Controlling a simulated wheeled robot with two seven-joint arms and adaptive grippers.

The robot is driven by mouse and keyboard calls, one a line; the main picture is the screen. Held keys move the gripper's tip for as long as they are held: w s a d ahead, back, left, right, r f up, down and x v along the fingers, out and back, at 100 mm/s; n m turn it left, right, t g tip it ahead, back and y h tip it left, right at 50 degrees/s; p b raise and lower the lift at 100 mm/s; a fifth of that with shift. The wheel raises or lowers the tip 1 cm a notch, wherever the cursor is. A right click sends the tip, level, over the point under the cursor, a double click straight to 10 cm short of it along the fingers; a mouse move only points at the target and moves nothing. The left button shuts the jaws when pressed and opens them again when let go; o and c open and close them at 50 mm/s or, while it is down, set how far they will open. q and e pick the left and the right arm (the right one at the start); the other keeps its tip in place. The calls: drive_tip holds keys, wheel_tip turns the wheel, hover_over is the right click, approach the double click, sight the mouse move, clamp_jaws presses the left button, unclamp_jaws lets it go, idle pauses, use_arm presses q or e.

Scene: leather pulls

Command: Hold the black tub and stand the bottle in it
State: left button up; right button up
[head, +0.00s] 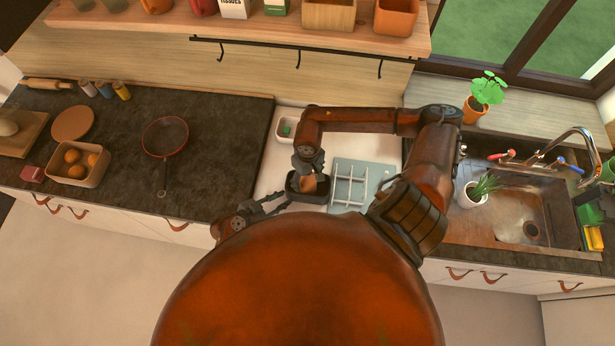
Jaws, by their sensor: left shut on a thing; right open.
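The black tub (308,199) stands on the white section of the counter in the middle. My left gripper (284,200) comes in from the left and is shut on the tub's left side. A small orange-brown thing (310,185), probably the bottle, shows inside the tub's opening; its lower part is hidden by the wall and I cannot tell how upright it is. My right gripper (308,171) points down from above at the tub's back edge, open, close to the orange-brown thing. I cannot tell whether they touch.
A pale rack with white dividers (358,180) stands right of the tub. A white container with a green thing (287,129) is behind it. The sink (530,215) and a potted plant (471,196) are right.

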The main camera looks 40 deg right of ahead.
use_arm(q)
drive_tip(key=shift+s+d+r, duration=0.1)
drive_tip(key=shift+s+d, duration=0.25)
use_arm(e)
wheel_tip(320, 180, up, 12)
drive_tip(key=shift+w+a, duration=0.1)
idle(0.4)
use_arm(q)
drive_tip(key=o, duration=0.9)
drive_tip(key=shift+c, duration=0.2)
drive_tip(key=shift+o, duration=0.4)
drive_tip(key=shift+w+a, duration=0.2)
drive_tip(key=v, duration=1.2)
